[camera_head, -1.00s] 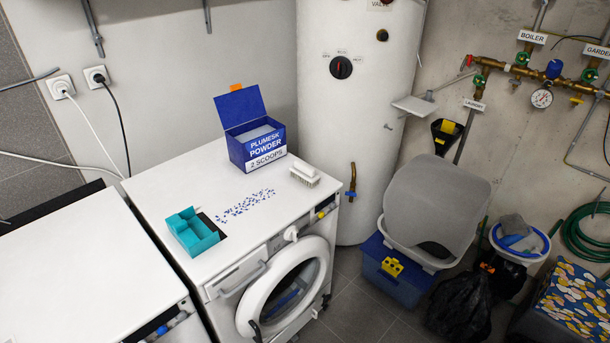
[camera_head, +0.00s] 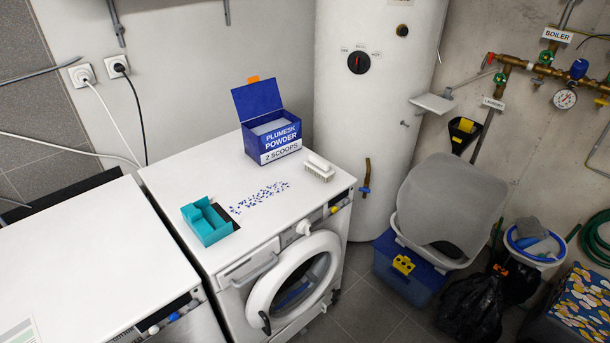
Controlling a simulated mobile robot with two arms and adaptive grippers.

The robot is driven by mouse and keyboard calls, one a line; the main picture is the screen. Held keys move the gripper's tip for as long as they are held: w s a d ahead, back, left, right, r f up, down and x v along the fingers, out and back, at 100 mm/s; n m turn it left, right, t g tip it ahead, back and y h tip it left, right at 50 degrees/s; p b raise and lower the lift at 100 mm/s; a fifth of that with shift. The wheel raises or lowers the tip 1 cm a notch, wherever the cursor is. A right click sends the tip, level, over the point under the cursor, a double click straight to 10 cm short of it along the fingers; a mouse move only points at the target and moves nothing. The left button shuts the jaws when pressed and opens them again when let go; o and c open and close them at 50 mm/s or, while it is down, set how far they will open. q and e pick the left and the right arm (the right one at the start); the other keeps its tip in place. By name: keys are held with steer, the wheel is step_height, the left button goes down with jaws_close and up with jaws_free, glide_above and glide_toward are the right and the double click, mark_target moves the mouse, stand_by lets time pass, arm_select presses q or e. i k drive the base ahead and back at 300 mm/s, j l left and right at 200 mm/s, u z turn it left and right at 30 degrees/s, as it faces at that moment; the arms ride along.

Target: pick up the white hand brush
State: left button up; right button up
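The white hand brush (camera_head: 320,169) lies on top of the washing machine (camera_head: 285,222), near its back right corner. Its bristles show below the white handle. It sits just right of the open blue powder box (camera_head: 272,134) and looks slightly apart from it. Neither of my grippers shows in the head view.
Spilled blue powder (camera_head: 259,197) and a teal detergent drawer (camera_head: 206,221) are on the machine top, left of the brush. A white boiler tank (camera_head: 366,120) stands behind right. A blue crate (camera_head: 408,270) and basket are on the floor.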

mark_target(318, 166)
steer(key=i+l+u, duration=0.1)
steer(key=u, duration=0.3)
steer(key=l+u, duration=0.1)
steer(key=u, duration=0.3)
steer(key=i+l+u, duration=0.15)
steer(key=u, duration=0.25)
steer(key=l+u, duration=0.2)
steer(key=l, duration=0.15)
steer(key=l+z, duration=0.1)
steer(key=z, duration=0.6)
steer(key=i+l+z, duration=0.1)
steer(key=z, duration=0.2)
